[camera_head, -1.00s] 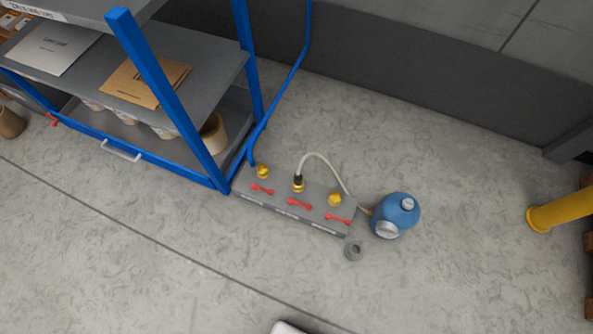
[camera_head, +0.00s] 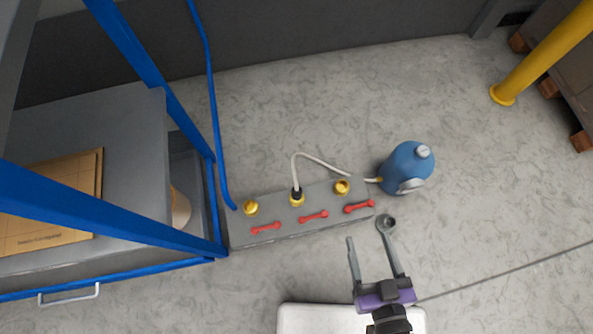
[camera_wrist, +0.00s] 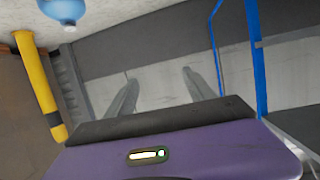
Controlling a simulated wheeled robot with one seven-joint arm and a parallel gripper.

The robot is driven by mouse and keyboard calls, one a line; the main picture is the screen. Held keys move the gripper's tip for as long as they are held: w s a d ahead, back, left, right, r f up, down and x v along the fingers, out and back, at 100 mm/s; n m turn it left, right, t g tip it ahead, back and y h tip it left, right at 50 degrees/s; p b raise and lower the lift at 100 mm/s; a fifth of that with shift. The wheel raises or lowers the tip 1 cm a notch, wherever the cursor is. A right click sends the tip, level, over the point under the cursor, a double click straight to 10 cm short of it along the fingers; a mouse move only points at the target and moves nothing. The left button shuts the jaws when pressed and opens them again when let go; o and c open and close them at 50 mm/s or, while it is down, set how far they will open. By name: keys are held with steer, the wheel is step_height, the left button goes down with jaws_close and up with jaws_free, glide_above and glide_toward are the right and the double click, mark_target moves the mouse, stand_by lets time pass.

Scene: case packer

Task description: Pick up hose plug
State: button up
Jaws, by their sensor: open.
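The hose plug (camera_head: 297,193) is black and sits upright on the middle yellow fitting of a grey manifold block (camera_head: 240,237). A pale hose (camera_head: 318,159) arches from it to a blue canister (camera_head: 405,165) at the block's right end. My gripper (camera_head: 366,237) is open and empty, below and right of the plug in the head view, with its fingers pointing towards the block's right end. In the wrist view the open fingers (camera_wrist: 158,88) show nothing between them, and the plug is not in view.
Red handles (camera_head: 313,216) line the block, with free yellow fittings (camera_head: 251,208) (camera_head: 342,187) on either side of the plug. A blue-framed rack (camera_head: 212,190) stands left; a yellow post (camera_head: 545,55) stands right.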

steer(key=n+g+y+b, duration=0.1)
steer(key=n+y+b, duration=0.1)
steer(key=b, duration=1)
glide_toward(298, 196)
steer(key=s+d+r, duration=0.2)
steer(key=d+r, duration=0.3)
steer(key=r, duration=0.5)
steer(key=shift+n+g+y, duration=0.4)
steer(key=shift+n+y, duration=0.2)
steer(key=w+a+f+b, duration=0.2)
steer(key=w+f+b, duration=0.1)
steer(key=f, duration=0.1)
steer(key=w+a+f+b, duration=0.3)
steer(key=f, duration=0.1)
steer(key=w+a+f+b, duration=0.2)
steer(key=w+f+b, duration=0.1)
steer(key=w+f, duration=0.1)
steer(key=shift+a+f, duration=0.25)
steer(key=shift+f, duration=0.3)
steer(key=shift+b+x, duration=1.5)
steer(key=shift+x, duration=1.6)
steer(key=shift+r, duration=0.1)
steer(key=shift+c, duration=0.4)
jaws_close()
